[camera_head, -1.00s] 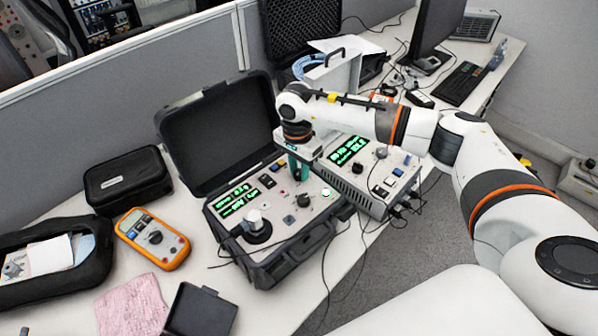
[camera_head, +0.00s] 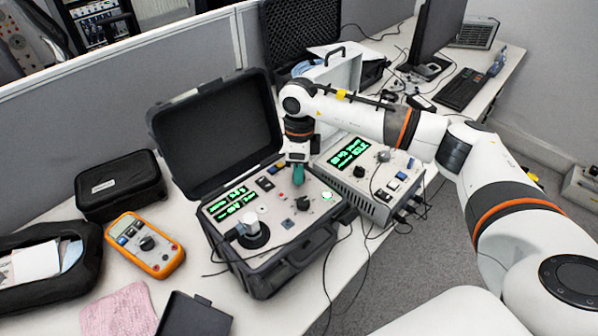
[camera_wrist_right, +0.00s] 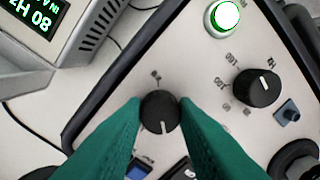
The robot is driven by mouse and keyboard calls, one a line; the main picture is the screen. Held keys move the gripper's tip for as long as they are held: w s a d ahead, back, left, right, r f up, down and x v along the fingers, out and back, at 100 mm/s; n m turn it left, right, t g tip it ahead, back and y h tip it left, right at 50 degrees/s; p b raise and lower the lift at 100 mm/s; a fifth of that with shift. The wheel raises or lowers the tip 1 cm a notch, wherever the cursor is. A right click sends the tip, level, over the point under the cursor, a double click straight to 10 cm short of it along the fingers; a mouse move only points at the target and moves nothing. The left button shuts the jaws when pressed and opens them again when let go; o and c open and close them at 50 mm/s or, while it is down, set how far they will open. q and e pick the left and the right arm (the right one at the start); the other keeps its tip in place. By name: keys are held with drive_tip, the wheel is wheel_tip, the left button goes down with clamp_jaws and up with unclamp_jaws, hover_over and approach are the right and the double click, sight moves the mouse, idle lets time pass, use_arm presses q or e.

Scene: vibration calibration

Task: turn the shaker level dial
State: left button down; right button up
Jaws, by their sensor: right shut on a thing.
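The shaker unit is an open black hard case (camera_head: 262,278) with a light control panel, green displays (camera_head: 234,201) and several knobs. In the right wrist view a black round dial (camera_wrist_right: 160,112) with a white pointer line sits between the green fingertips of my right gripper (camera_wrist_right: 160,114). The fingers touch it on both sides and are shut on it. In the head view my right gripper (camera_head: 298,176) reaches down to the back right of the panel, and its fingers hide the dial. My left gripper is out of view.
A second black dial (camera_wrist_right: 257,87) with Hz marks and a lit green button (camera_wrist_right: 224,17) are close by. A grey instrument box (camera_head: 352,188) stands right of the case. An orange multimeter (camera_head: 145,244) and a black pouch (camera_head: 119,184) lie to the left. The raised lid (camera_head: 212,130) stands behind.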

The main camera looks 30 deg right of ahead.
drive_tip(key=m+b, duration=0.1)
drive_tip(key=m, duration=0.4)
drive_tip(key=shift+m, duration=0.3)
drive_tip(key=m, duration=0.4)
drive_tip(key=shift+r+m+t+b, duration=0.1)
drive_tip(key=shift+m+t+b, duration=0.2)
drive_tip(key=shift+b, duration=0.1)
drive_tip(key=o, duration=1)
drive_tip(key=r, duration=0.4)
drive_tip(key=r+b, duration=0.1)
drive_tip(key=r, duration=0.7)
drive_tip(key=shift+d+b, duration=0.35)
drive_tip(key=shift+b, duration=0.05)
drive_tip(key=shift+f, duration=0.1)
